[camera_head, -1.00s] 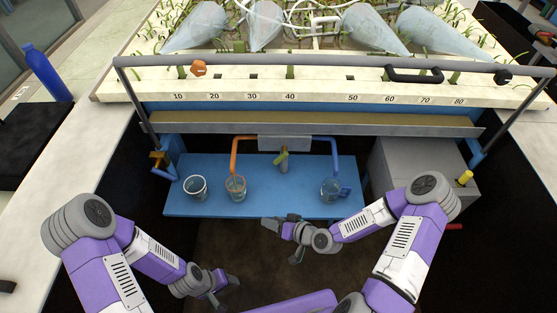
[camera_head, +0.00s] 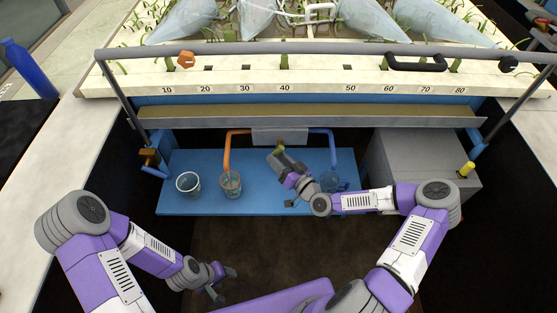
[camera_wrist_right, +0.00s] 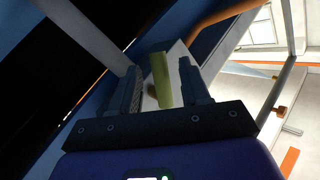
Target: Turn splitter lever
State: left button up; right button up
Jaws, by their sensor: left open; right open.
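The splitter lever (camera_head: 281,147) is a short yellow-green bar under a grey splitter box (camera_head: 265,136). An orange pipe (camera_head: 227,150) leaves the box on the left and a blue pipe (camera_head: 333,150) on the right. My right gripper (camera_head: 281,180) is open, just in front of and below the lever. In the right wrist view, the lever (camera_wrist_right: 161,80) shows between the two open fingers (camera_wrist_right: 162,85), apart from both; how deep it sits between them is unclear. My left gripper (camera_head: 226,284) is open and empty, low in front of the blue shelf.
A clear glass (camera_head: 188,185) and another under the orange pipe (camera_head: 231,185) stand on the blue shelf (camera_head: 260,207). A blue-tinted vessel (camera_head: 328,179) under the blue pipe is partly hidden by my right arm. A grey box (camera_head: 425,160) stands at the right.

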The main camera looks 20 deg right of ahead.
jog(key=shift+w+a, duration=0.1)
jog(key=shift+w, duration=0.1)
grip_shut()
jog(key=shift+s+d+r+n+g+h+p, duration=0.15)
jog(key=shift+d+n+g+h+p, duration=0.25)
jog(key=shift+n+g+h+p, duration=0.6)
jog(key=shift+s+d+n+g+h+p, duration=0.1)
jog(key=shift+d+n+g+h+p, duration=0.4)
jog(key=shift+n+p, duration=0.95)
